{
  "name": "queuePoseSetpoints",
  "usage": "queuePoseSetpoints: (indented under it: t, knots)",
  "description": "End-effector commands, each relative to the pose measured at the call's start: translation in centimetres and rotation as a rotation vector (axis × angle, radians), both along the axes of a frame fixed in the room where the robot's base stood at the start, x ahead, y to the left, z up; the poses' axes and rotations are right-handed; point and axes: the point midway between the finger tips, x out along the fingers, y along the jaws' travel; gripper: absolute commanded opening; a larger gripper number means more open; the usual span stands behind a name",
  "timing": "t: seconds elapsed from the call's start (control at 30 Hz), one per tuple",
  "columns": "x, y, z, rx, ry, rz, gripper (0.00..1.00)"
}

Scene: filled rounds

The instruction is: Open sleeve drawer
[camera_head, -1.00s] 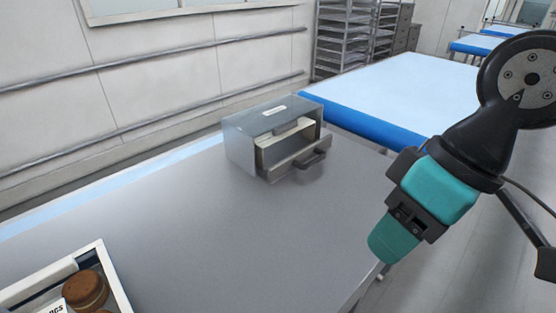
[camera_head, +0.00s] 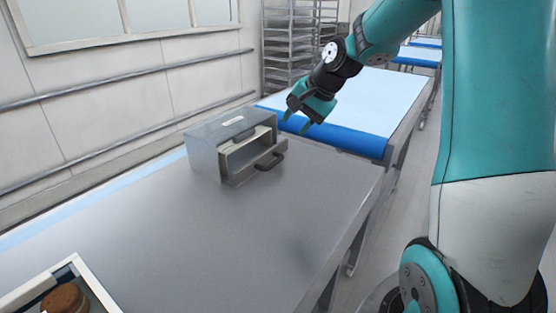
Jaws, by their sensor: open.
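A small grey metal drawer unit (camera_head: 203,158) stands on the steel table, with a white label (camera_head: 233,121) on its top. A dark handle (camera_head: 243,136) shows at its upper front. Below that is a cream-lined gap, and a grey drawer front with a dark handle (camera_head: 271,161) stands out from the body at the lower front. I cannot read which part is the sleeve drawer. My gripper (camera_head: 298,121) is open and empty, in the air above and to the right of the unit, fingers pointing down, apart from both handles.
The steel table (camera_head: 190,240) is bare in front of the unit. A pale tray (camera_head: 88,285) with a brown round item (camera_head: 65,299) sits at the lower left. A blue-edged conveyor (camera_head: 340,135) lies behind the gripper. A wall runs along the left.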

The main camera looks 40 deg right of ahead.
Motion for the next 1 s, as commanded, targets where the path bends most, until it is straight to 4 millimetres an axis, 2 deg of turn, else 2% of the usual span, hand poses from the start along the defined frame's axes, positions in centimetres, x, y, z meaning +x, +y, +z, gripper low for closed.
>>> queuePoseSetpoints:
  t: [0.03, 0.1, 0.2, 0.37, 0.8, 1.0]
  knots:
    - [0.4, -2.4, -0.5, 0.020, 0.001, -0.078, 0.42]
    - [0.8, -4.4, -0.9, 0.040, -0.003, -0.151, 0.42]
    - [1.3, -5.3, -1.4, 0.054, -0.002, -0.193, 0.42]
    - [2.5, -4.7, -3.4, 0.055, 0.000, -0.192, 0.42]
    - [7.5, -2.7, -11.7, 0.053, 0.001, -0.189, 0.42]
    - [9.1, -2.2, -14.3, 0.052, -0.002, -0.189, 0.42]
